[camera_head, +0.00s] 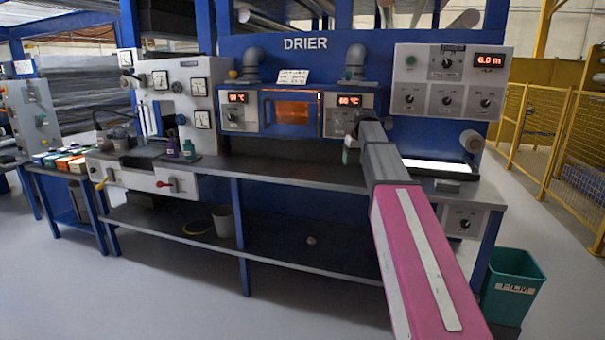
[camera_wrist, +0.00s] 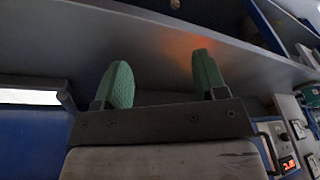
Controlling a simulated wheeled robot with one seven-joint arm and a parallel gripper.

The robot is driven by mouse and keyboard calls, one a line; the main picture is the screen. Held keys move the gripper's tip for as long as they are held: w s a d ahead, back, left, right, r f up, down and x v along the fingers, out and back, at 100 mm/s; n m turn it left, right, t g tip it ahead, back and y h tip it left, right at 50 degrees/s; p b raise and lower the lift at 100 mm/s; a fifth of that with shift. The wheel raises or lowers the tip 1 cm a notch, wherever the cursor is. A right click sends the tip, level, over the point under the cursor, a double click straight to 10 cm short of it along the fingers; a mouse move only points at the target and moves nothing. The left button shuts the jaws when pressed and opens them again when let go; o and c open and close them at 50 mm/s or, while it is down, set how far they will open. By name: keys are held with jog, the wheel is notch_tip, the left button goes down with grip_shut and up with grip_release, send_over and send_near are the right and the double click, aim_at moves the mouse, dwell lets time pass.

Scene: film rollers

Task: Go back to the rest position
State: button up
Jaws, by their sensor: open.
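My gripper (camera_wrist: 160,62) shows in the wrist view with its two green fingers well apart and nothing between them. Beyond the fingers is a grey work surface with a faint orange glow on it. In the head view my pink and grey arm reaches from the lower right towards the drier (camera_head: 304,43). The arm's end is in front of the drier's right-hand temperature panel (camera_head: 341,115), above the long grey counter (camera_head: 290,169). A small greenish tip shows at the arm's end, but the gripper is mostly hidden by the arm.
The drier's small window (camera_head: 291,109) glows orange. Dark bottles (camera_head: 188,149) stand on the counter at left. A lower shelf holds a bucket (camera_head: 223,220). A green bin (camera_head: 511,284) stands at right, before yellow fencing (camera_head: 530,130). The floor in front is clear.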

jog(key=s+f+m+g, duration=0.1)
jog(key=s+f, duration=1.5)
jog(key=f, duration=0.3)
jog(key=s+a+f+m+g+h, duration=0.1)
jog(key=s+f, duration=1.6)
jog(key=f, duration=0.2)
jog(key=shift+a+f+m, duration=0.3)
jog(key=shift+f+m, duration=0.1)
jog(key=shift+o, duration=0.4)
